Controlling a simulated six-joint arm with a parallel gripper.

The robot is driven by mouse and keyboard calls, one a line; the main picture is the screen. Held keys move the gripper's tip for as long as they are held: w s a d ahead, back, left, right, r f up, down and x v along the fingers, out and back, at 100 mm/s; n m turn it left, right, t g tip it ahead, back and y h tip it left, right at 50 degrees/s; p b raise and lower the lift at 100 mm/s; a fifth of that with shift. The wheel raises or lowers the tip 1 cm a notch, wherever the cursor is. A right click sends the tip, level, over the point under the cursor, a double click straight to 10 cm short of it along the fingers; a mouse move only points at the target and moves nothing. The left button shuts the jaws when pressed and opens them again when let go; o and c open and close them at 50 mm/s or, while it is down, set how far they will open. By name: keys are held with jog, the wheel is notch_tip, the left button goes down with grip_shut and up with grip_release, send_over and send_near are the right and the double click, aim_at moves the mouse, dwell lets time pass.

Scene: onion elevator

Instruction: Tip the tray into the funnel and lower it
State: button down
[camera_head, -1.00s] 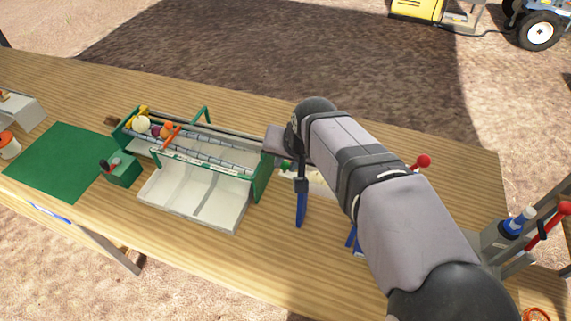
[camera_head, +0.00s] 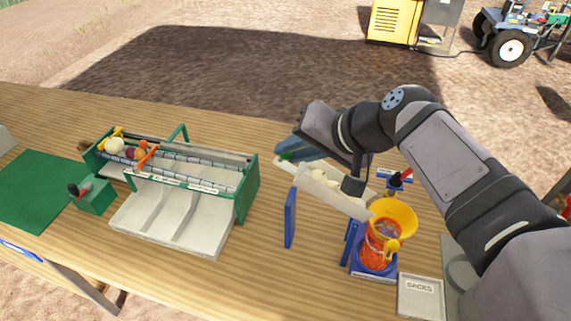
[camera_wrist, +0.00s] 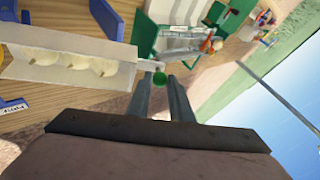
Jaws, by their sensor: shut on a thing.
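The tray (camera_head: 340,200) is a pale narrow trough holding several pale onions (camera_head: 322,178). It is raised and tilted in the head view, with its lower right end close to the rim of the yellow funnel (camera_head: 393,212). The funnel sits above an orange net sack (camera_head: 378,248) in a blue stand. In the wrist view the tray (camera_wrist: 60,79) and onions (camera_wrist: 75,66) are on the left. My arm partly hides the tray in the head view.
The green-framed roller sorter (camera_head: 246,190) with pale bins (camera_head: 175,215) stands to the left. A blue post (camera_head: 290,218) stands left of the tray. A grey sacks box (camera_head: 421,296) lies at the front right. Table behind the sorter is clear.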

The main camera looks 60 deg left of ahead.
jog(key=shift+w+d+r+b, duration=0.4)
jog(key=shift+r+b, duration=0.1)
jog(key=shift+b, duration=0.05)
jog(key=shift+g+y, duration=0.3)
jog(key=c, duration=1.9)
grip_release()
jog(key=shift+o, duration=0.2)
jog(key=b+v, duration=0.1)
jog(key=v, duration=0.6)
jog(key=shift+r, duration=0.2)
jog(key=shift+d, duration=0.1)
